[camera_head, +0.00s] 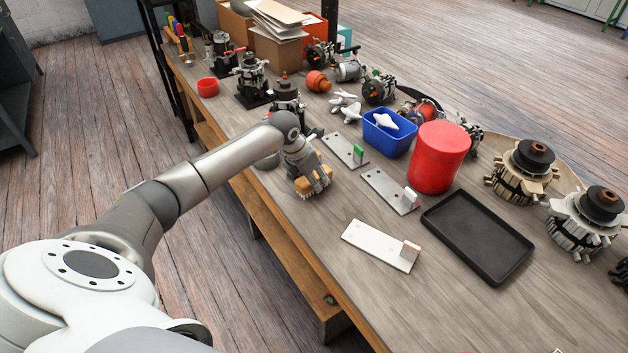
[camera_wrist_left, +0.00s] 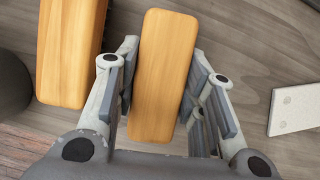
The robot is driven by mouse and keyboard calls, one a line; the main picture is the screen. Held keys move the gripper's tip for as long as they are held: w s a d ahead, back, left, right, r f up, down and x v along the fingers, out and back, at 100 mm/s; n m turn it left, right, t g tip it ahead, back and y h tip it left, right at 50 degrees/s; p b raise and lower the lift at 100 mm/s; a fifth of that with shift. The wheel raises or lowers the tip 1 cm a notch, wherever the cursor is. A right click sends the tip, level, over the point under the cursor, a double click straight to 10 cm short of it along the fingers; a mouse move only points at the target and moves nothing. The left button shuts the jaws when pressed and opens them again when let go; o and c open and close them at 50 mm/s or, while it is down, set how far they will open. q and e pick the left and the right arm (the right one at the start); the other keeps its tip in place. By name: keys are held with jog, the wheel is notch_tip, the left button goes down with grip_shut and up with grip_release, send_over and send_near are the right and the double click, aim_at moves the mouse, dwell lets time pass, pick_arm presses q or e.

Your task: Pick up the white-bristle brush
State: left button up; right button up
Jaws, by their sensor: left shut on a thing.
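My left gripper (camera_head: 308,184) is low over the workbench, near its front edge. In the left wrist view, its fingers (camera_wrist_left: 168,95) are closed on both sides of a wooden block, a brush back (camera_wrist_left: 164,62). A second wooden brush back (camera_wrist_left: 70,50) lies close beside it on the left. In the head view, the tan brushes (camera_head: 316,180) show only partly below the gripper. The bristles are hidden, so I cannot tell their colour. My right gripper is not in view.
Flat plates with green (camera_head: 342,150), pale (camera_head: 386,190) and pinkish (camera_head: 368,243) blocks lie right of the gripper. Beyond are a blue bin (camera_head: 384,143), a red cylinder (camera_head: 440,158) and a black tray (camera_head: 440,222). Bare benchtop lies in front of the plates.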

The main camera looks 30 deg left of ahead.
pick_arm(q)
jog(key=shift+r, duration=0.5)
notch_tip(320, 180, up, 3)
jog(key=shift+s, duration=0.1)
jog(key=s+d+r+b, duration=0.1)
jog(key=s+d+r, duration=0.1)
jog(key=s+r, duration=0.2)
jog(key=s+d+r+b, duration=0.2)
jog(key=s+r, duration=0.3)
jog(key=s, duration=0.3)
jog(key=shift+s+d+r, duration=0.25)
jog(key=shift+s+d, duration=0.1)
jog(key=shift+d, duration=0.5)
